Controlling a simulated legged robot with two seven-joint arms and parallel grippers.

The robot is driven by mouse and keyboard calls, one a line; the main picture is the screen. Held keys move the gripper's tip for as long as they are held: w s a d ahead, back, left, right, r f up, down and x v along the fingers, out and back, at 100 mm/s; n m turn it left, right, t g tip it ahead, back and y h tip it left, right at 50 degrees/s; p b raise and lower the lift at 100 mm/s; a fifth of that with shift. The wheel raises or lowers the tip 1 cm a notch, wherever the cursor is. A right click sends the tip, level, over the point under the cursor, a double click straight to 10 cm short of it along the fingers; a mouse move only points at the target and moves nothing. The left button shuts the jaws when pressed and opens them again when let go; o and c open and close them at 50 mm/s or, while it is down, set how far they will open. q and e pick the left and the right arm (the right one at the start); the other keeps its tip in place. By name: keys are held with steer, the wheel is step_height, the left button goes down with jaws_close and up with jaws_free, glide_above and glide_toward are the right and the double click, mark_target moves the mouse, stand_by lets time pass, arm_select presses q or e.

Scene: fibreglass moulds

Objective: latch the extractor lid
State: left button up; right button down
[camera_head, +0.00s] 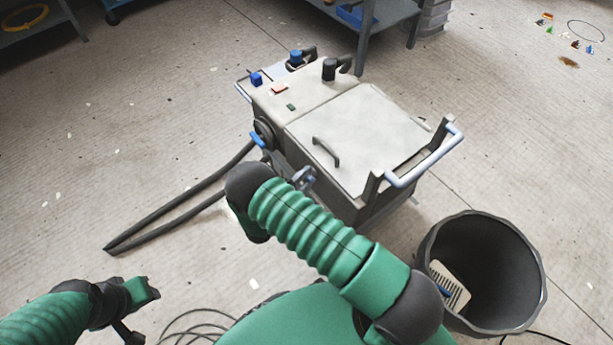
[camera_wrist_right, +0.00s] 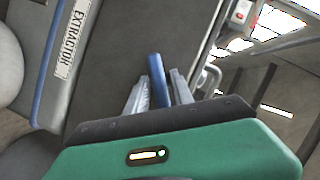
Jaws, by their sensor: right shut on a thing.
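The extractor (camera_head: 315,95) is a grey box on the floor, with its name on a label (camera_wrist_right: 77,40) in the right wrist view. Its flat lid (camera_head: 365,125) looks down and carries a dark curved handle (camera_head: 326,152). My right gripper (camera_head: 305,178) is at the extractor's near side, below the lid's edge. In the right wrist view its fingers (camera_wrist_right: 158,92) are shut on a blue lever (camera_wrist_right: 156,68), likely a latch; my arm and gripper hide it in the head view. My left gripper (camera_head: 140,308) is low at the left, away from the extractor, apparently open and empty.
A black bin (camera_head: 535,270) stands right of the extractor. A pale push bar (camera_head: 428,165) sticks out at the extractor's right end. A dark hose (camera_head: 180,205) runs left across the floor. A grey workbench (camera_head: 385,12) stands behind. Left floor is mostly clear.

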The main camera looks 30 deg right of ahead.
steer(key=shift+s+f+m+t+h+b, duration=0.1)
steer(key=shift+f+m+t+h+b, duration=0.1)
steer(key=shift+m, duration=0.35)
steer(key=shift+f+m+t+h+b, duration=0.1)
steer(key=shift+m+t+b, duration=0.1)
steer(key=shift+m, duration=0.35)
steer(key=shift+s+m+t+h+b, duration=0.1)
steer(key=shift+m+t+h+b, duration=0.35)
steer(key=shift+m, duration=1.25)
steer(key=c, duration=1.4)
jaws_free()
steer(key=shift+o, duration=0.2)
